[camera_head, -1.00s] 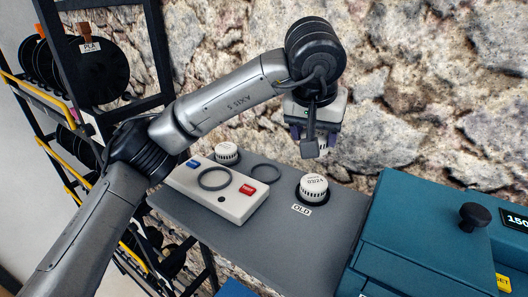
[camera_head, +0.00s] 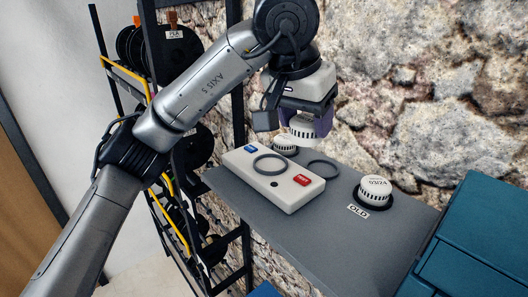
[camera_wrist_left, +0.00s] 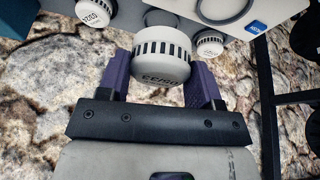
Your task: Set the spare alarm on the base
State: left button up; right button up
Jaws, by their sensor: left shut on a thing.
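My left gripper (camera_head: 306,122) is shut on the spare alarm (camera_head: 302,130), a round white unit with dark slots around its side. It holds the alarm above the shelf, behind the base. In the left wrist view the spare alarm (camera_wrist_left: 160,58) sits between the two purple fingers, its printed text hard to read. The base (camera_head: 290,196) is a white box with an empty dark ring on top, a blue label and a red TEST button. It shows partly in the left wrist view (camera_wrist_left: 273,12). My right gripper is not in view.
A similar alarm marked 03/24 (camera_head: 375,188) stands by the OLD label (camera_head: 358,211). Another white alarm (camera_head: 286,150) stands behind the base, near an empty dark ring (camera_head: 323,169). A teal machine (camera_head: 480,240) is at right, a spool rack (camera_head: 150,60) at left. The stone wall is close behind.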

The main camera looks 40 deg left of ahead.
pick_arm(q)
jog(key=p, duration=0.1)
send_over(275, 163)
jog(key=s, duration=0.2)
notch_tip(275, 163, down, 5)
jog(key=shift+r, duration=0.1)
notch_tip(275, 163, down, 3)
jog(key=shift+a+f+p, duration=0.1)
jog(key=shift+f+p, duration=0.1)
jog(key=shift+p, duration=0.65)
jog(key=shift+f, duration=0.4)
jog(key=shift+f, duration=0.15)
jog(key=o, duration=1)
jog(key=shift+c, duration=0.2)
jog(key=v, duration=1.2)
jog(key=shift+b, duration=0.4)
